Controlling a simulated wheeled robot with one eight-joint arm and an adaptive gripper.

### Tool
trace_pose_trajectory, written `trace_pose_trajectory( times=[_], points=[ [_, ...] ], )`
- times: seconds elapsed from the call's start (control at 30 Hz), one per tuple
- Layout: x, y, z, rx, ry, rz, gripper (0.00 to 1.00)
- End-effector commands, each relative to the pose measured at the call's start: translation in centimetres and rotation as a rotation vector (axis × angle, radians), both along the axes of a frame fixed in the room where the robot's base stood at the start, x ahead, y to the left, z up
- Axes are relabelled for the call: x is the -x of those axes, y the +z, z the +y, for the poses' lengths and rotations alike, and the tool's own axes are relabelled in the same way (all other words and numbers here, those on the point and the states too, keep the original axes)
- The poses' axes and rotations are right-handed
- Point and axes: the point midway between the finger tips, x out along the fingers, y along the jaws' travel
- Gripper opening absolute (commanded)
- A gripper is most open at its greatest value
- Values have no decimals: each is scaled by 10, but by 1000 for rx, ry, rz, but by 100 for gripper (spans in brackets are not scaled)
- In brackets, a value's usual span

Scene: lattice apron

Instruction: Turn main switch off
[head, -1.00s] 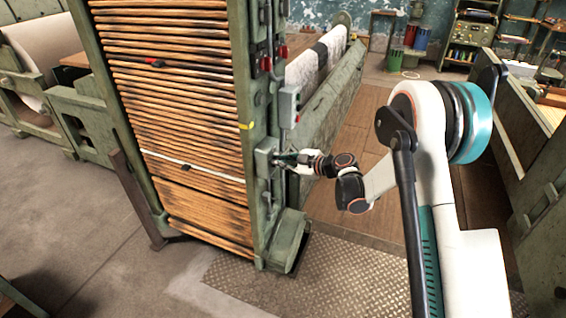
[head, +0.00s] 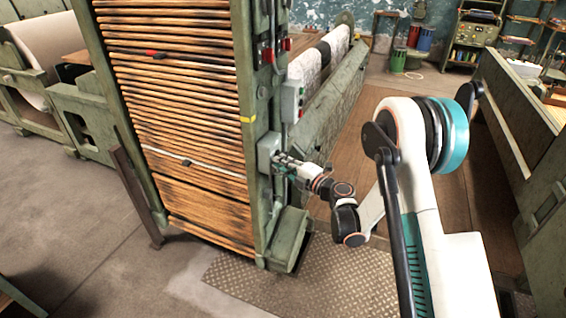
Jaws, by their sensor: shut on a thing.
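The main switch appears as a grey-green box (head: 266,152) on the front post of the tall machine frame, at about mid-height in the head view. My gripper (head: 281,163) is at the right side of this box, shut on the switch's handle. The fingers cover the handle, so its exact angle cannot be made out. My wrist slopes down to the right from the box.
A button box (head: 294,101) with red and green spots sits just above my gripper. Red parts (head: 267,54) are higher on the post (head: 250,210). A long roller bed (head: 325,85) lies behind.

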Motion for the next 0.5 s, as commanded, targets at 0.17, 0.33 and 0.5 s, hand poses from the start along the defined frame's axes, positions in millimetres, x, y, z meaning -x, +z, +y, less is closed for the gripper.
trace_pose_trajectory(
  times=[0.17, 0.33, 0.5],
  points=[
    [0, -4, 0, 26, 0, -68, 0],
    [0, -4, 0, 39, 0, -104, 0],
    [0, -5, 0, 44, 1, -117, 0]
  ],
)
